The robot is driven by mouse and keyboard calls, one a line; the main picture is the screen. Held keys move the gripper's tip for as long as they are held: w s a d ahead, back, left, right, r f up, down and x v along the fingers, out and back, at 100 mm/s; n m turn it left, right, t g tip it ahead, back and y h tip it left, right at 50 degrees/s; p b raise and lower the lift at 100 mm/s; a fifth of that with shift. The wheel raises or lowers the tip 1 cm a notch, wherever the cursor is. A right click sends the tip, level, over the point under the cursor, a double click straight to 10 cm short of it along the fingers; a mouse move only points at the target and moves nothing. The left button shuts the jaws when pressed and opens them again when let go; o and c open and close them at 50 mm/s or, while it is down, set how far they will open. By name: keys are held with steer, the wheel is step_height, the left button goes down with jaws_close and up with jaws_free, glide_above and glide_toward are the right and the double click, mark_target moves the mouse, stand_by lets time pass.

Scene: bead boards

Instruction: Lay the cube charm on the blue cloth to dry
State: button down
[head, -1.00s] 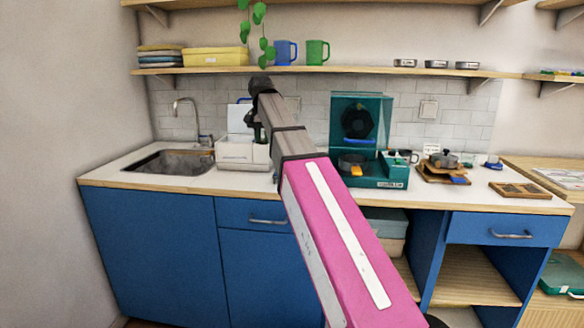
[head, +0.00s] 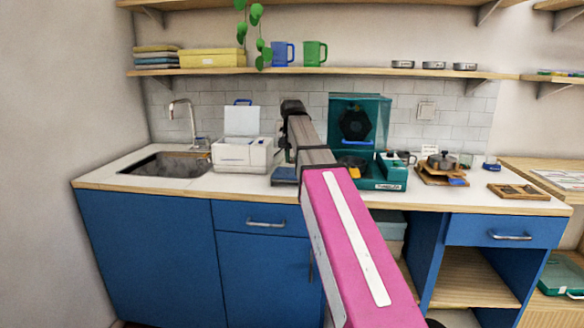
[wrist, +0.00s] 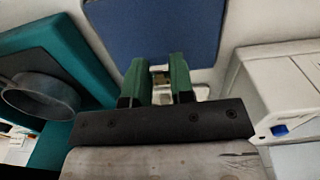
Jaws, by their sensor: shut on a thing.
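My gripper (wrist: 159,82) shows in the wrist view with its two green fingers close together. It is shut on a small tan and brown thing, which looks like the cube charm (wrist: 160,77); its shape is mostly hidden by the fingers. The blue cloth (wrist: 165,25) lies flat just beyond the fingertips, at the top of the wrist view. I cannot tell how high the charm is above the counter. In the head view the blue cloth (head: 284,176) shows partly, left of my arm. My arm hides the gripper and charm there.
A white machine (head: 240,155) with a raised lid stands left of the cloth, and a teal machine (head: 384,182) with a round pan stands right of it. The sink (head: 168,165) is at the far left. A pot (head: 441,161) and a wooden tray (head: 516,191) are further right.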

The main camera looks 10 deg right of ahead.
mark_target(292, 173)
steer(key=shift+f, duration=1.75)
steer(key=c, duration=1)
jaws_free()
steer(key=shift+f, duration=0.1)
step_height(292, 173, up, 12)
steer(key=shift+r, duration=0.15)
steer(key=shift+s, duration=0.1)
